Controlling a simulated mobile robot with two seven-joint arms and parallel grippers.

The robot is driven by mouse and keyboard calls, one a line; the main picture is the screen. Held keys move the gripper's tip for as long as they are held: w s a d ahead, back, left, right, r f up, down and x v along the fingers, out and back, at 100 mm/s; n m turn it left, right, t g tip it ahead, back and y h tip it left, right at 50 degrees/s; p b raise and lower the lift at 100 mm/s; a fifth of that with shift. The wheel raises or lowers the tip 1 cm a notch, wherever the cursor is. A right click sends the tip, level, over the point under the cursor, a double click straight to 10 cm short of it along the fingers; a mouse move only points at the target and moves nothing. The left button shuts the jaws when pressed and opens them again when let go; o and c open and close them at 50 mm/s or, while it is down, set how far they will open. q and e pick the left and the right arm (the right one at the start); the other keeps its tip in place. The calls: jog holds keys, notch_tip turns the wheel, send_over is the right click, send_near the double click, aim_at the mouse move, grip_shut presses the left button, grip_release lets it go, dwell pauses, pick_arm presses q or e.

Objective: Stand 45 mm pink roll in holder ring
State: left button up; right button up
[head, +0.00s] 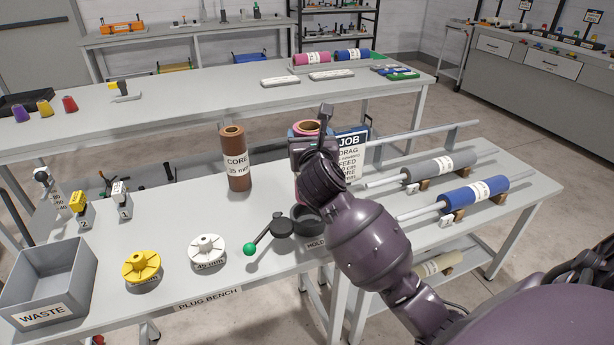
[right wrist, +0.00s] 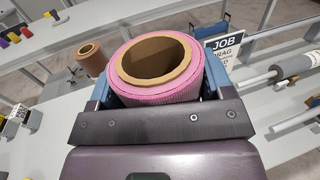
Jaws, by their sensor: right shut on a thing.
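The pink roll (right wrist: 155,72) with its brown cardboard core is between the fingers of my right gripper (right wrist: 158,88), which is shut on it. It looks upright, with its open top facing the wrist camera. In the head view only the top of the pink roll (head: 307,127) shows clearly behind my right gripper (head: 309,138). The dark holder ring (head: 304,214) is at the front of the plug bench, partly hidden by my right arm. The roll's lower end is mostly hidden, so its height over the ring cannot be told. My left gripper is not in view.
A brown core roll (head: 236,160) stands left of my gripper. A dark clamp with a green knob (head: 249,249) is beside the ring. White (head: 207,248) and yellow (head: 141,266) plugs and a waste bin (head: 48,285) are left. Grey (head: 438,167) and blue (head: 474,195) rolls lie right.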

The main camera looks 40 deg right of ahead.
notch_tip(320, 180, down, 9)
jog(key=b, duration=0.2)
jog(key=o, duration=1.3)
jog(key=shift+f, duration=0.15)
